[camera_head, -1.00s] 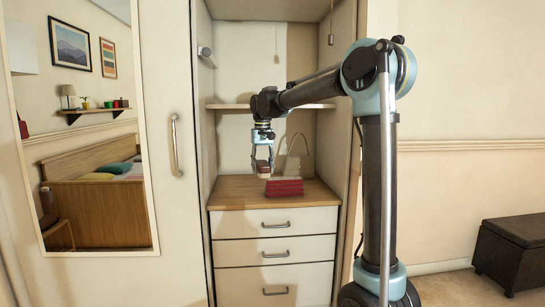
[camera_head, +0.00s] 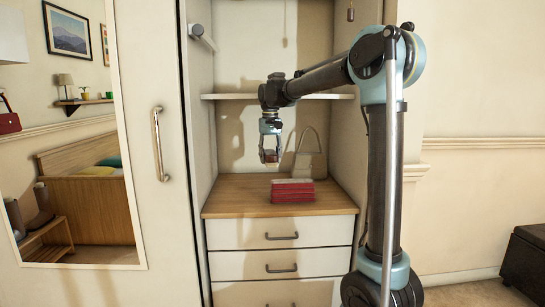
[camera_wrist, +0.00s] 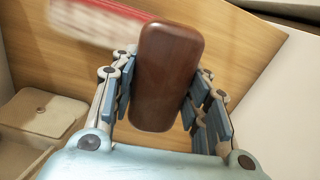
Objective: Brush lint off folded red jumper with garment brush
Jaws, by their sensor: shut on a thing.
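The folded red jumper (camera_head: 292,191) lies on the wooden dresser top in the body camera view. Its blurred red edge (camera_wrist: 100,20) shows at the top left of the wrist view. My gripper (camera_head: 269,157) is shut on the garment brush, whose smooth brown wooden back (camera_wrist: 170,75) fills the middle of the wrist view between the fingers. The brush is held in the air above the dresser, up and to the left of the jumper, apart from it. The bristle side of the brush is hidden, and any lint is too small to tell.
A beige handbag (camera_head: 309,158) stands on the dresser top (camera_head: 235,200) behind the jumper. A shelf (camera_head: 240,96) crosses the alcove above my gripper. Alcove walls close in both sides. The mirrored door (camera_head: 85,150) is at left, a dark ottoman (camera_head: 525,260) at right.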

